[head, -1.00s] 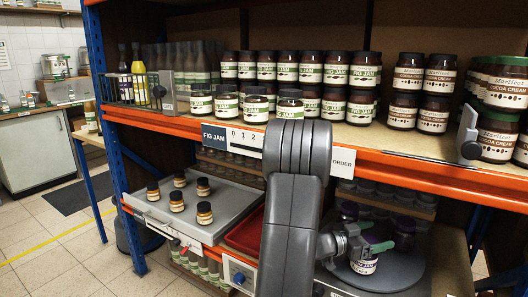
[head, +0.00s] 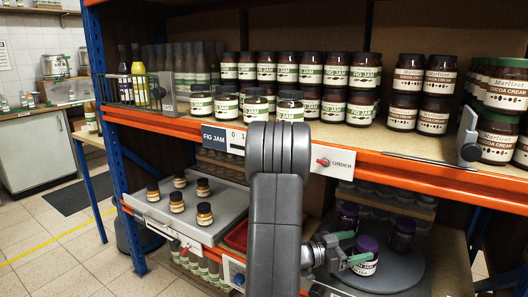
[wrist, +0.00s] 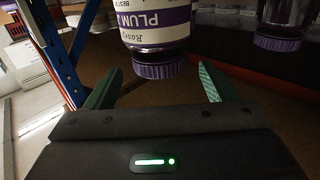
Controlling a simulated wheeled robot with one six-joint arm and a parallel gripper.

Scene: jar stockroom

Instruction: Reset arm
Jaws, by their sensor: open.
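My gripper (head: 353,247) is open and empty at the left edge of a dark round turntable (head: 398,272) below the orange shelf. A plum jam jar (head: 366,256) with a purple lid stands on the turntable just beyond the fingertips. In the wrist view, my green fingers (wrist: 160,90) are spread wide, and the plum jar (wrist: 158,32) appears upside down ahead of the gap between them, apparently clear of both. My grey arm hides the space left of the turntable in the head view.
Two more purple-lidded jars (head: 402,234) (head: 348,216) stand on the turntable close by. The orange shelf beam (head: 400,165) with the ORDER plate (head: 332,161) runs above.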

